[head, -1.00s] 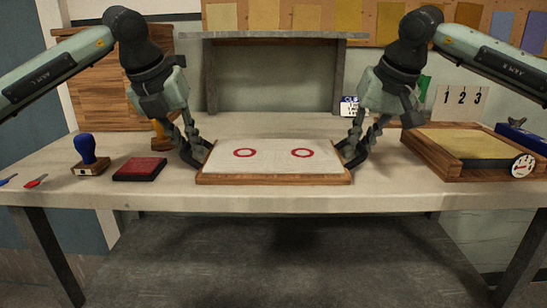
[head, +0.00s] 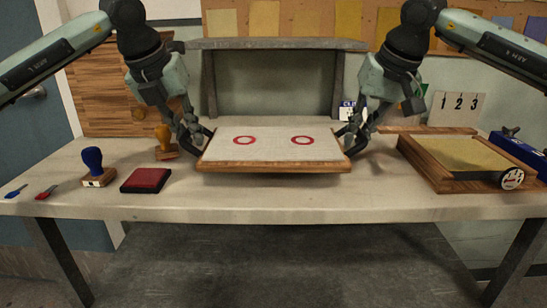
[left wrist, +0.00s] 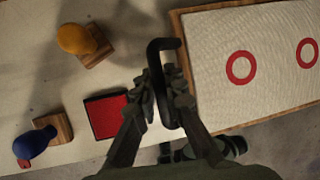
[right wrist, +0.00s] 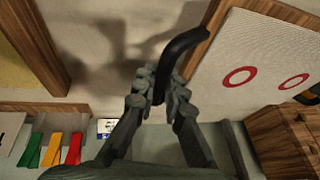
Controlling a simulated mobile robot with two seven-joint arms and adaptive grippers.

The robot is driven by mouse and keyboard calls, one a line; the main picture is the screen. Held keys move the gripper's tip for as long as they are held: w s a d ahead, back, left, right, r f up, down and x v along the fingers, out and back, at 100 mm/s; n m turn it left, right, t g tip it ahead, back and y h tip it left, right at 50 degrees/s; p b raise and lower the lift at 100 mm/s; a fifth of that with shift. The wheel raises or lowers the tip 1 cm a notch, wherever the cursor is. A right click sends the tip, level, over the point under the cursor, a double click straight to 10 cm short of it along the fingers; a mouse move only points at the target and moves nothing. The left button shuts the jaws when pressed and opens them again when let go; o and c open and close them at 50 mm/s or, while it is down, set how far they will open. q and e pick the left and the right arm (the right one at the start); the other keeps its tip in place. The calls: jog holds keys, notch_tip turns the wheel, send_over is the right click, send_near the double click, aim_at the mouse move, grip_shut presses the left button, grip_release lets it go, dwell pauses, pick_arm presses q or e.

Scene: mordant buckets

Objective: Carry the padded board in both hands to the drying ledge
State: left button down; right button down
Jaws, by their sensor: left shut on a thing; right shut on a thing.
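The padded board (head: 272,158) has a pale cloth top with two red rings and a wooden rim. In the head view it is held about level, a little above the table, in front of the grey raised ledge (head: 277,44). My left gripper (head: 203,135) is shut on a black handle (left wrist: 157,65) at the board's left side. My right gripper (head: 345,138) is shut on a black handle (right wrist: 180,48) at its right side. The wrist views show fingers closed around both handles.
On the table (head: 270,205) to the left are an orange-handled stamp (head: 164,142), a blue-handled stamp (head: 93,165) and a red pad (head: 146,180). A wooden tray (head: 415,160) with a dial stands right. The ledge top looks clear; its legs flank the space below.

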pick_arm(q)
jog(key=shift+f, duration=0.1)
pick_arm(e)
jog(key=shift+f, duration=0.1)
dwell(0.5)
